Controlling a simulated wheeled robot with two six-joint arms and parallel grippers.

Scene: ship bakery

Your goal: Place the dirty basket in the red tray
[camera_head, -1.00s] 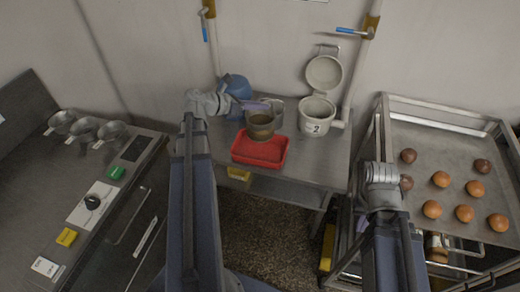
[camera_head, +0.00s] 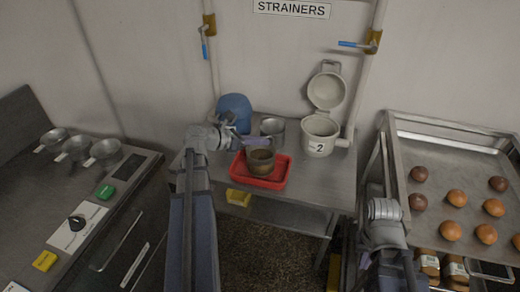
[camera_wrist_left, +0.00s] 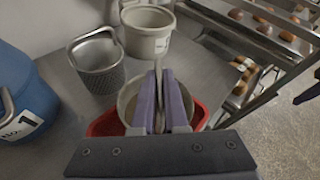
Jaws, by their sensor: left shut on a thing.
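The dirty basket (camera_head: 261,162), brown and round, is upright at the red tray (camera_head: 279,181) on the metal bench. Its lower part appears inside the tray's rim; I cannot tell whether it touches the tray floor. My left gripper (camera_head: 259,143) is shut on the dirty basket at its upper edge. In the left wrist view the purple fingers (camera_wrist_left: 160,95) cover much of the basket (camera_wrist_left: 126,100), with the red tray (camera_wrist_left: 103,124) around and below it. My right arm's wrist (camera_head: 384,212) is at the lower right; its fingers are not clear.
A clean metal basket (camera_head: 272,128) stands just behind the tray. A blue container (camera_head: 235,108) is to its left and an open white container marked 2 (camera_head: 319,135) to its right. A rack with buns (camera_head: 455,198) is right; a counter with metal cups (camera_head: 75,148) is left.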

